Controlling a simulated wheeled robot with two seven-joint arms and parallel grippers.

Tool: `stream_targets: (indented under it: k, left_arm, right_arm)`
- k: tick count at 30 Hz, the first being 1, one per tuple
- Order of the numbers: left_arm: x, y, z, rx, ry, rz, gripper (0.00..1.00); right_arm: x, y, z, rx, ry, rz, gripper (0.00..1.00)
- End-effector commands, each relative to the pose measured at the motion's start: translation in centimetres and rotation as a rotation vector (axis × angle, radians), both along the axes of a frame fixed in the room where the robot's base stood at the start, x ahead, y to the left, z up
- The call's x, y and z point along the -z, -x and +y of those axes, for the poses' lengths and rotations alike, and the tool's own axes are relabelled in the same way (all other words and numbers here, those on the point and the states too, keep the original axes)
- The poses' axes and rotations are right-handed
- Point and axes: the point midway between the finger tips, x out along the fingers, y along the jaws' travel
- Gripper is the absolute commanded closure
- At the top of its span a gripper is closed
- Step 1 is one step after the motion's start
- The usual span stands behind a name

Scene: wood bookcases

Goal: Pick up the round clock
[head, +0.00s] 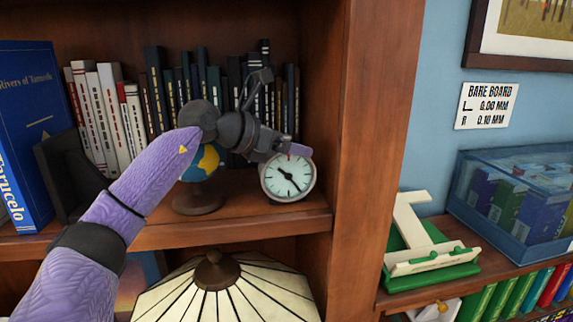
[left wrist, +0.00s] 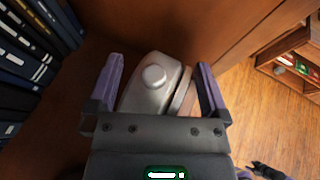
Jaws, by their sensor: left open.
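The round clock (head: 288,176) has a pale face and a grey rim. It stands on the bookcase shelf (head: 250,222), close to the right side panel. My left gripper (head: 290,150) is at the top of the clock in the head view and hides part of its upper edge. In the left wrist view, the clock's silver body (left wrist: 150,90) lies between the two purple fingers of my left gripper (left wrist: 160,85). The fingers are apart, with a gap visible beside the left one. My right gripper is not seen in the head view.
A globe (head: 203,165) on a dark stand is left of the clock, partly behind my arm. Books (head: 160,95) line the back. The wooden side panel (head: 375,130) is close on the right. A striped lampshade (head: 215,285) is below the shelf.

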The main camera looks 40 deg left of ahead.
Motion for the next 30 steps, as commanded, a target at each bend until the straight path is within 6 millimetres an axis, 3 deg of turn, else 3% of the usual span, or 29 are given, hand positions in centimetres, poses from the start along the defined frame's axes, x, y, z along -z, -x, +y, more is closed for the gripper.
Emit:
stream_targets:
  k: [3,4,15,18,30]
  left_arm:
    - [0.1,0.03,0.03,0.0,0.0,0.0,0.0]
    - [0.1,0.03,0.03,-0.001,0.0,0.0,0.04]
    - [0.11,0.06,0.04,0.0,-0.001,0.002,0.83]
    - [0.12,0.06,0.04,0.0,-0.001,0.002,1.0]
    - [0.05,0.07,0.05,0.0,0.0,0.0,1.0]
  right_arm:
    - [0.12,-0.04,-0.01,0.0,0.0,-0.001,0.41]
    - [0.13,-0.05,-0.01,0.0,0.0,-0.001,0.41]
    - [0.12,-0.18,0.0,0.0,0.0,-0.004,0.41]
    - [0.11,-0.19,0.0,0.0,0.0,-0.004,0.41]
    - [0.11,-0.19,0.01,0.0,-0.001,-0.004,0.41]
